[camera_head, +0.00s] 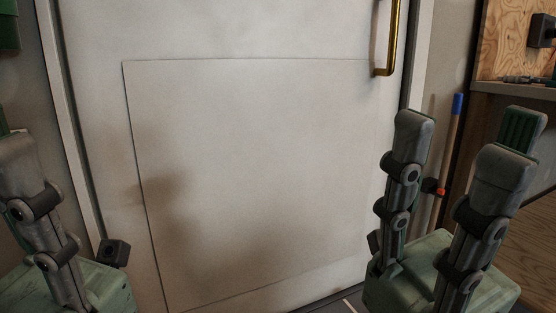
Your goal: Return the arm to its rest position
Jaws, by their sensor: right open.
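My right gripper (463,138) is at the lower right, pointing up. Its two grey fingers are spread apart with nothing between them. My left gripper (16,155) is at the lower left edge. One grey finger and part of its green body show; the rest is cut off by the frame, so its opening cannot be judged. Both grippers are in front of a white door (250,150) with a raised flat panel. I see no object held in the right gripper.
A brass handle (393,40) is at the door's upper right. A blue-tipped pole (457,105) leans right of the door, partly behind my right gripper. A wooden shelf unit (510,88) with a plywood back stands at the far right. The space before the door's middle looks clear.

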